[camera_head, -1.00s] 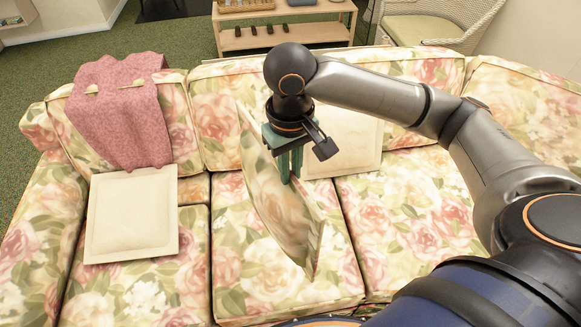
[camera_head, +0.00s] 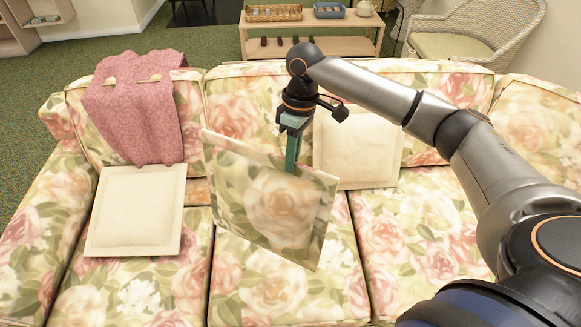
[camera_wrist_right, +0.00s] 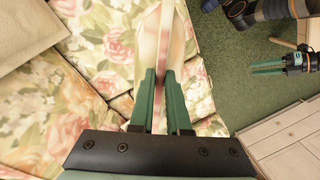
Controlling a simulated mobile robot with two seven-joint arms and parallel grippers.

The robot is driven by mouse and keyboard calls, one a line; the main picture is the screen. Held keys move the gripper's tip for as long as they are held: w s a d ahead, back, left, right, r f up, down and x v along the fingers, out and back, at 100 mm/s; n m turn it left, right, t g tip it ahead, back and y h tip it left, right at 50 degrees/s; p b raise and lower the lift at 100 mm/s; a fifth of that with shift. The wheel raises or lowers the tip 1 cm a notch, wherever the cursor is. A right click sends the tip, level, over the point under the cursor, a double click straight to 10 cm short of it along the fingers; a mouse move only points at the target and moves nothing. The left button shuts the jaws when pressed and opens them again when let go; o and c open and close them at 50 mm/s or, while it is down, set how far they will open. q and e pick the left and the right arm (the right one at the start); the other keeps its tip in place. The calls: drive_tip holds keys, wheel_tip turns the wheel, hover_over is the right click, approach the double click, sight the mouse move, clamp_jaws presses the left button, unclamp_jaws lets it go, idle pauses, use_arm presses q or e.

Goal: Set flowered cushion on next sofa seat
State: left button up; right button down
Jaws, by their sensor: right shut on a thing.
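The flowered cushion (camera_head: 262,205) is square and thin, with a rose print like the sofa's. My right gripper (camera_head: 291,160) is shut on its upper edge and holds it upright above the middle seat (camera_head: 285,300). In the right wrist view the cushion (camera_wrist_right: 163,35) shows edge-on between the green fingers (camera_wrist_right: 161,75). Whether its lower corner touches the seat I cannot tell. The flowered sofa (camera_head: 415,240) has a left seat (camera_head: 130,290) and a right seat (camera_head: 420,250) beside the middle one. My left gripper (camera_wrist_right: 268,68) shows at the right of the wrist view; its opening is unclear.
Another cream cushion (camera_head: 357,150) leans on the backrest behind the right gripper. A pink throw (camera_head: 135,110) hangs over the left backrest. A low wooden shelf (camera_head: 310,38) and wicker chair (camera_head: 475,35) stand behind.

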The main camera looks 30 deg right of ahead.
use_arm(q)
drive_tip(key=w+d+f+b, duration=0.2)
drive_tip(key=d+f+b, duration=0.1)
drive_tip(key=f+b, duration=0.6)
drive_tip(key=b, duration=0.3)
drive_tip(key=shift+d+f+m+h, duration=0.15)
drive_tip(key=shift+f+m+h, duration=0.1)
drive_tip(key=shift+m+h, duration=0.15)
use_arm(e)
drive_tip(key=w+d+f+n+g, duration=0.1)
drive_tip(key=w+d+f+n, duration=0.1)
drive_tip(key=f, duration=0.5)
drive_tip(key=w+d+f+n+g, duration=0.2)
drive_tip(key=d+f+n, duration=0.2)
drive_tip(key=f, duration=0.4)
drive_tip(key=shift+w+d+f, duration=0.25)
drive_tip(key=shift+d, duration=0.65)
use_arm(q)
drive_tip(key=shift+s, duration=0.25)
use_arm(e)
drive_tip(key=c, duration=0.8)
unclamp_jaws()
use_arm(q)
drive_tip(key=shift+s+f, duration=0.1)
drive_tip(key=shift+f, duration=0.05)
